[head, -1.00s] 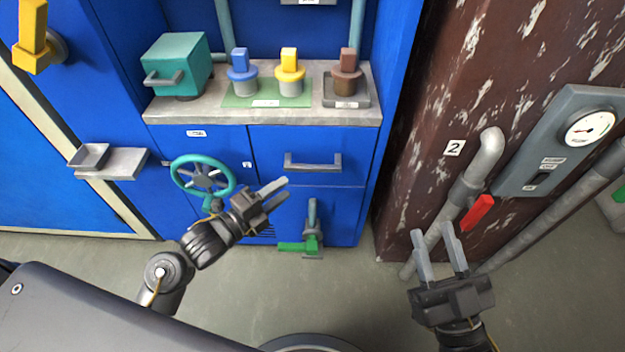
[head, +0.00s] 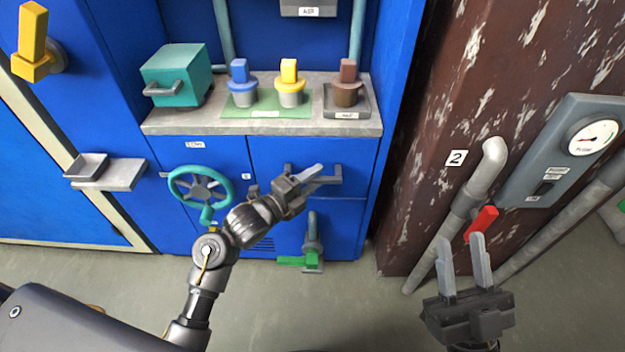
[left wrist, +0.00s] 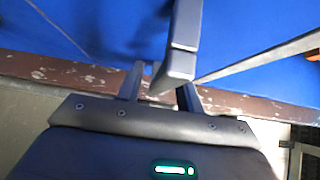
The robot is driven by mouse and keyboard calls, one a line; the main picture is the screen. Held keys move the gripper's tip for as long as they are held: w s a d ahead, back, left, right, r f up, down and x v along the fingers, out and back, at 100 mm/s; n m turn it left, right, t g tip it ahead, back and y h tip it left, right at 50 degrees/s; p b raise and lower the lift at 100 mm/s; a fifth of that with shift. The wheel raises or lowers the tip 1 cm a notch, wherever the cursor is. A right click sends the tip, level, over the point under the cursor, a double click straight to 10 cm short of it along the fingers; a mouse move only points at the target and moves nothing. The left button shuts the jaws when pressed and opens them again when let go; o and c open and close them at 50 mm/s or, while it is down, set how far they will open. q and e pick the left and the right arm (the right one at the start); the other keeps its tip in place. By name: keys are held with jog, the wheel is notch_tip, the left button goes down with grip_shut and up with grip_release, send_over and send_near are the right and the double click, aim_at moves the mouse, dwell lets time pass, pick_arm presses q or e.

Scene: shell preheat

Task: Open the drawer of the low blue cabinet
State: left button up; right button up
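The low blue cabinet (head: 218,150) stands under a grey worktop. Its drawer front (head: 352,152) is flush with the cabinet and carries a grey bar handle (head: 331,181). My left gripper (head: 312,174) is at the handle and hides its middle in the head view. In the left wrist view the two fingers (left wrist: 160,88) are spread, with a grey bar, apparently the handle (left wrist: 184,35), reaching between them. I cannot tell whether they touch it. My right gripper (head: 461,264) is open and empty, in front of the pipe at right.
A teal handwheel (head: 201,187) is left of the drawer. A green-handled valve (head: 312,260) is below it. Blue, yellow and brown plugs (head: 347,88) and a teal box (head: 176,76) stand on the worktop. A red lever (head: 483,222) is near my right gripper. The floor in front is clear.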

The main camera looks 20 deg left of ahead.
pick_arm(q)
jog(key=shift+c, duration=0.3)
grip_shut()
